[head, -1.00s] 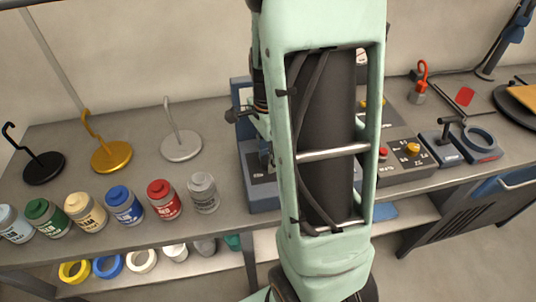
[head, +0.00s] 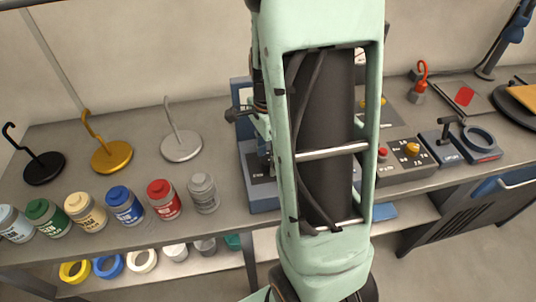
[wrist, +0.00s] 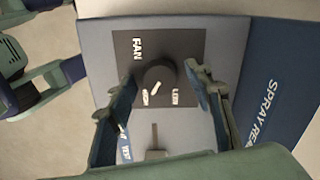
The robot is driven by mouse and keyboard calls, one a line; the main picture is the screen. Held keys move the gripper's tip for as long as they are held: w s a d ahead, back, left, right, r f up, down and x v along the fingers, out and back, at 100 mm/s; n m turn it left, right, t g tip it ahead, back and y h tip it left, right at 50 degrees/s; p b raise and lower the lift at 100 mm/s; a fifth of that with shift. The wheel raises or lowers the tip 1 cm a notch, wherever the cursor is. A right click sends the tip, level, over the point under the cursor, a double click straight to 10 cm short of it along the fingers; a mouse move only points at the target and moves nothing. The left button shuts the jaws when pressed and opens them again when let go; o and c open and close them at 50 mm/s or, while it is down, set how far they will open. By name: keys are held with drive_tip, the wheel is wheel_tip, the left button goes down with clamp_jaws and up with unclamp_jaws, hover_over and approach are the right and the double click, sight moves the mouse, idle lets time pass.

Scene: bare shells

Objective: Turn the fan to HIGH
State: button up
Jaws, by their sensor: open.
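In the wrist view, the round dark fan knob (wrist: 158,75) sits on a dark plate (wrist: 185,42) marked FAN, with two small position labels below the knob. The right label looks like LOW; the left one is too small to read surely. The knob's white pointer line slants toward the lower left, near the left label. My gripper (wrist: 160,74) is open, with one finger on each side of the knob. I cannot tell whether either finger touches it. In the head view my arm hides the knob, and only part of the blue-grey fan unit (head: 262,204) shows.
A lever or slider (wrist: 154,141) sits below the knob, between my fingers. A blue panel with SPRAY lettering (wrist: 272,105) is at right. Several paint cans (head: 124,206) and hook stands (head: 112,157) stand left on the bench; a control box with knobs (head: 402,160) is right.

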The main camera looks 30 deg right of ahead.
wheel_tip(320, 180, up, 12)
idle(0.5)
idle(0.3)
